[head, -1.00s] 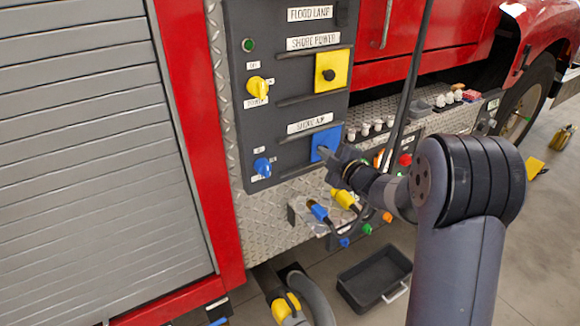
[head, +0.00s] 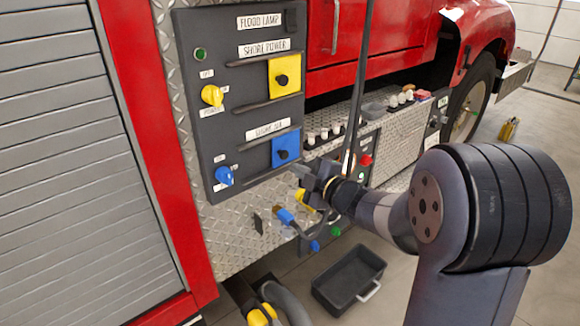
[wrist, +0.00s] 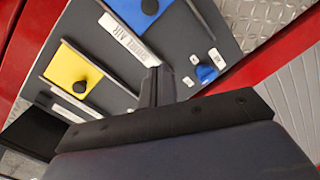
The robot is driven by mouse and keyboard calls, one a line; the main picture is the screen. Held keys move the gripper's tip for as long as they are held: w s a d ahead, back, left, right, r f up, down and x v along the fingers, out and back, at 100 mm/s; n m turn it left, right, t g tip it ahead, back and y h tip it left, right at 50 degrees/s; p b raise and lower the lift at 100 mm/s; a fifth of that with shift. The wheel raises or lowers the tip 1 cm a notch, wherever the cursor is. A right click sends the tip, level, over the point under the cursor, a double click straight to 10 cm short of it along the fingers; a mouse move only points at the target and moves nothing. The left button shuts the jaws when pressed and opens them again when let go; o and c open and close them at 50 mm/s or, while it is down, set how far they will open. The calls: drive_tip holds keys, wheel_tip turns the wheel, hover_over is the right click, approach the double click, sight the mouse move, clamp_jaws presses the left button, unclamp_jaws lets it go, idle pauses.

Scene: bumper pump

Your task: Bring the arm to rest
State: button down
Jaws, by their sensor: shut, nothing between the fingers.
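My gripper (head: 300,172) is shut and empty. In the head view it points left toward the dark control panel (head: 215,135), just below the blue square cover (head: 285,148) with its black knob. I cannot tell whether it touches the panel. My arm reaches in from the lower right. In the wrist view the closed fingers (wrist: 154,84) stand in front of the panel, between the yellow square cover (wrist: 75,70) and the blue switch knob (wrist: 206,73). The fingers hold nothing there.
Blue and yellow plugs with cables (head: 290,216) hang below the panel close to my gripper. A black tray (head: 350,278) sits on the floor below.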

drive_tip(key=shift+s+d, duration=0.1)
drive_tip(key=shift+s, duration=0.15)
